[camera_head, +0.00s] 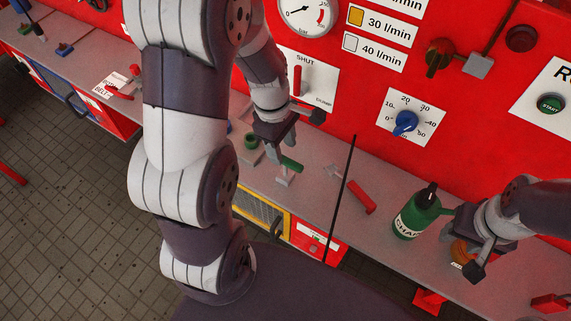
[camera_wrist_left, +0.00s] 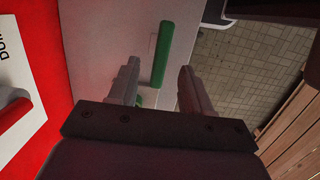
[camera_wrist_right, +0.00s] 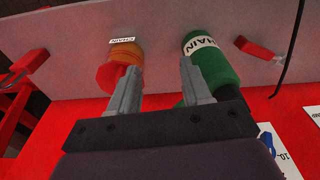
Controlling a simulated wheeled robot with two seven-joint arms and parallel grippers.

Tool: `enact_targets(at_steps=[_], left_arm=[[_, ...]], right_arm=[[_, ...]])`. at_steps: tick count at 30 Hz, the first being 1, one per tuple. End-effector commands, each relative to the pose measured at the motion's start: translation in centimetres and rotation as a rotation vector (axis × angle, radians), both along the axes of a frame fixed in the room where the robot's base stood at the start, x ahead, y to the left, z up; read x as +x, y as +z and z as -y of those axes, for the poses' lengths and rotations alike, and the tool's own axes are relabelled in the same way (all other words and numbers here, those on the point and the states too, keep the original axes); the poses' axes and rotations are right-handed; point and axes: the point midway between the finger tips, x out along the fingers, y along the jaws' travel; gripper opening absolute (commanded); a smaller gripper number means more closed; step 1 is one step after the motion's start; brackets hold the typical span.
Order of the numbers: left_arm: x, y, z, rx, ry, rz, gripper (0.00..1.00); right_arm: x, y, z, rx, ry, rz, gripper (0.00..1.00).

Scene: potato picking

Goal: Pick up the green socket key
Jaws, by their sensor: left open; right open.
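The green socket key (camera_head: 291,163), with a bar-like green handle, is on the grey counter near the middle of the head view. In the left wrist view its green handle (camera_wrist_left: 163,52) shows between the fingertips, lengthwise along them. My left gripper (camera_head: 280,150) is open and right at the key; I cannot tell whether a finger touches it. My right gripper (camera_head: 471,243) is open at the right, beside the green bottle (camera_head: 415,215). In the right wrist view my right gripper (camera_wrist_right: 158,68) has an orange-red object (camera_wrist_right: 124,58) by one finger and the bottle by the other.
The grey counter (camera_head: 390,250) runs along a red panel with a gauge (camera_head: 306,14) and a blue knob (camera_head: 405,122). A red-handled tool (camera_head: 361,197) lies on the counter right of the key. A small green round part (camera_head: 252,141) is left of it. A thin dark rod (camera_head: 341,200) crosses the view.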

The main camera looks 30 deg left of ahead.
Motion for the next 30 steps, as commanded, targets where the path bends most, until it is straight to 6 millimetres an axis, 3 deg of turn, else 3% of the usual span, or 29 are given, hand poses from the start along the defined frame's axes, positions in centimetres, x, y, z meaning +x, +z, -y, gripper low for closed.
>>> enact_targets(at_steps=[12, 21, 25, 26, 30], left_arm=[[-0.5, -6.7, 0.7, -0.001, -0.002, -0.001, 0.49], [-0.5, -7.4, 0.8, 0.001, -0.002, 0.002, 0.49], [-0.5, -7.4, 0.8, 0.001, -0.003, 0.003, 0.07], [-0.5, -7.4, 0.8, 0.001, -0.003, 0.003, 0.0], [-0.5, -7.4, 0.9, 0.001, -0.003, 0.003, 0.0]], right_arm=[[0.0, -0.4, 0.0, 0.0, 0.0, 0.0, 0.48], [0.0, -0.4, 0.0, 0.0, 0.0, 0.0, 0.48], [0.0, -0.4, 0.0, 0.0, 0.0, 0.0, 0.48], [0.0, -0.4, 0.0, 0.0, 0.0, 0.0, 0.48], [0.0, -0.4, 0.0, 0.0, 0.0, 0.0, 0.48]])
